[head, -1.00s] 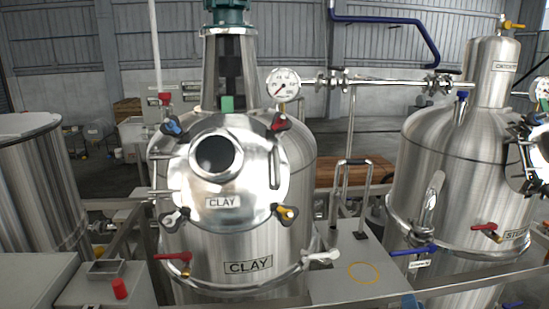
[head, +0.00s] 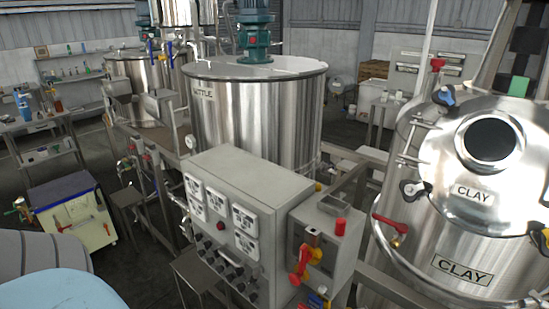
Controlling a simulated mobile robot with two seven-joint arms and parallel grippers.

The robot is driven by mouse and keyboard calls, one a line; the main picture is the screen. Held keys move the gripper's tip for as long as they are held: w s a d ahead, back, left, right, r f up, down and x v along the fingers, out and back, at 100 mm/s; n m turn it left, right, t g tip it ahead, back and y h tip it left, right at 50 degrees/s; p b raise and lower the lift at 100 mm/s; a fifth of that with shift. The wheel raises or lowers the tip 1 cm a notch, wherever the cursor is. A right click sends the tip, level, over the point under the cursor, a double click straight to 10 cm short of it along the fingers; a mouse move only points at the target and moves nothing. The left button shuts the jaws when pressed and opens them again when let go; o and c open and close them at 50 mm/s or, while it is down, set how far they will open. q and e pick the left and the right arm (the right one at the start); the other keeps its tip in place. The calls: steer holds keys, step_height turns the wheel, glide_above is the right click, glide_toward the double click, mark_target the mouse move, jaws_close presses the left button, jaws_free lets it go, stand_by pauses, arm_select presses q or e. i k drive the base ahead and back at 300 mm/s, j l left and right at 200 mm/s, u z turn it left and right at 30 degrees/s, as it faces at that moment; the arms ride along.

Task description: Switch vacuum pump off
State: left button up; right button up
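No part in the head view is readably labelled as the vacuum pump. Neither of my grippers is in view.
A steel tank (head: 255,115) with a green motor stands behind the panel. The CLAY tank (head: 440,245) with its round hatch fills the right. A workbench (head: 45,135) with small items stands at the far left. Small stools (head: 130,205) stand near the cream cabinet.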

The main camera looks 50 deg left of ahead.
mark_target(252, 280)
steer(key=u, duration=1.85)
